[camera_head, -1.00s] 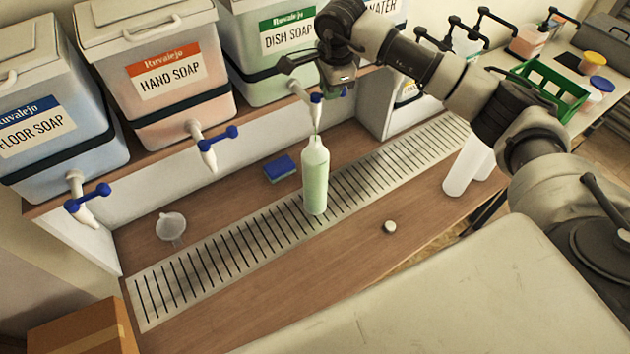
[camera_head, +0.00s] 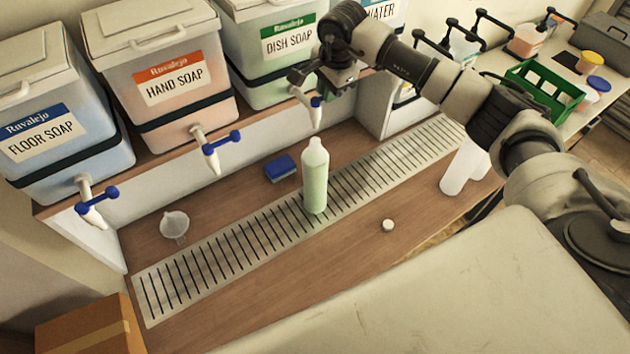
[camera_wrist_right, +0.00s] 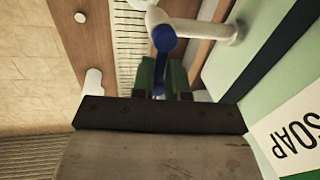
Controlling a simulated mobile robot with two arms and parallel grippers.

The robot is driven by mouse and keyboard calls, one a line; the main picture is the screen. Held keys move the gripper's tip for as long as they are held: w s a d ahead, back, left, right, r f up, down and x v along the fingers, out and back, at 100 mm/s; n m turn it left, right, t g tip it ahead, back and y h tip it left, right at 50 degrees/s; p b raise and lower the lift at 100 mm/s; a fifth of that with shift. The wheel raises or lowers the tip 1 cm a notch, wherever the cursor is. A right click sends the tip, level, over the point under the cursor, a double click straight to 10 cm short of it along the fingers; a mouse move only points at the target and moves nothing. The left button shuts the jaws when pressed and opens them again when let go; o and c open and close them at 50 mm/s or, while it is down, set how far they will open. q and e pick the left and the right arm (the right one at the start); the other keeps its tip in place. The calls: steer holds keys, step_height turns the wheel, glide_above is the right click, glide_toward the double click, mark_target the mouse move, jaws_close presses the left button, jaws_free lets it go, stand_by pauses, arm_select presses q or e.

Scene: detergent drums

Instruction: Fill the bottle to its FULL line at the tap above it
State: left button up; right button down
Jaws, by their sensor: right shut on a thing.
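The bottle (camera_head: 315,185) stands upright on the slotted drain grate (camera_head: 240,245), below the spout of the dish soap tap (camera_head: 316,116). It is translucent, with pale green liquid in most of its body and a paler neck. I cannot make out its FULL line. No stream shows between spout and bottle. My right gripper (camera_head: 318,88) is at this tap, in front of the dish soap drum (camera_head: 270,50). In the right wrist view its fingers (camera_wrist_right: 161,76) are shut on the tap's blue lever (camera_wrist_right: 160,62). My left gripper is not in view.
The hand soap (camera_head: 165,80) and floor soap (camera_head: 60,120) drums stand left. A funnel (camera_head: 174,226), blue sponge (camera_head: 280,168) and white cap (camera_head: 388,225) lie on the counter. White bottles (camera_head: 456,174) stand right. A green crate (camera_head: 545,85) is farther back.

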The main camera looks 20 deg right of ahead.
steer(key=c, duration=1.1)
jaws_free()
steer(key=shift+w+d, duration=0.15)
steer(key=shift+o, duration=0.2)
steer(key=shift+w+b, duration=0.15)
steer(key=shift+b, duration=0.2)
steer(key=shift+o, duration=0.4)
steer(key=o, duration=0.3)
steer(key=shift+r, duration=0.15)
steer(key=shift+s+r+p, duration=0.15)
steer(key=shift+r+p, duration=0.4)
steer(key=shift+r, duration=0.5)
steer(key=shift+s+r+p, duration=0.15)
steer(key=shift+r+p, duration=0.4)
steer(key=shift+r, duration=0.45)
